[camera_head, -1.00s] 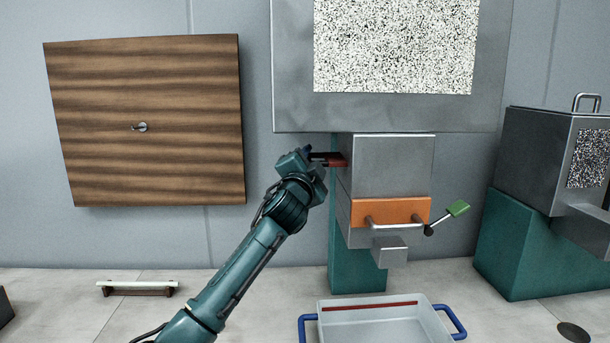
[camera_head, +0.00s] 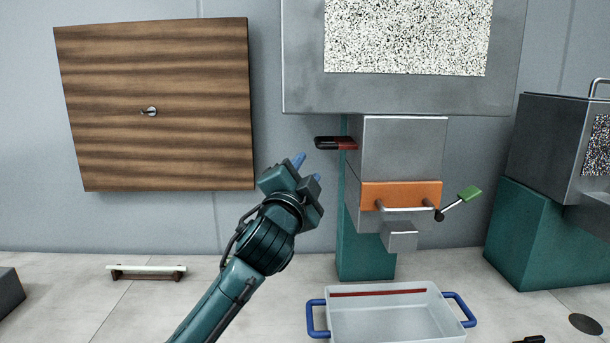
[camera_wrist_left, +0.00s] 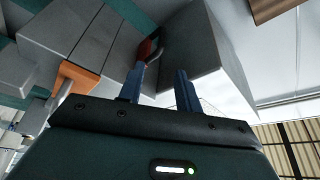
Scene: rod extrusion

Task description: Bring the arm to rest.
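My left gripper (camera_head: 308,168) is in front of the wall, to the left of the grey machine (camera_head: 402,150). Its two blue fingers are apart with nothing between them, so it is open. The fingers also show in the left wrist view (camera_wrist_left: 163,85). A red and black handle (camera_head: 336,143) sticks out from the machine's left side, just up and right of the fingers and apart from them in the head view. In the left wrist view the handle (camera_wrist_left: 146,50) lies beyond the fingers. My right gripper is not clearly in view.
A clear tray with blue handles (camera_head: 390,318) stands below the machine. A wooden panel (camera_head: 155,150) hangs at left. A white-topped bar (camera_head: 147,268) lies on the floor.

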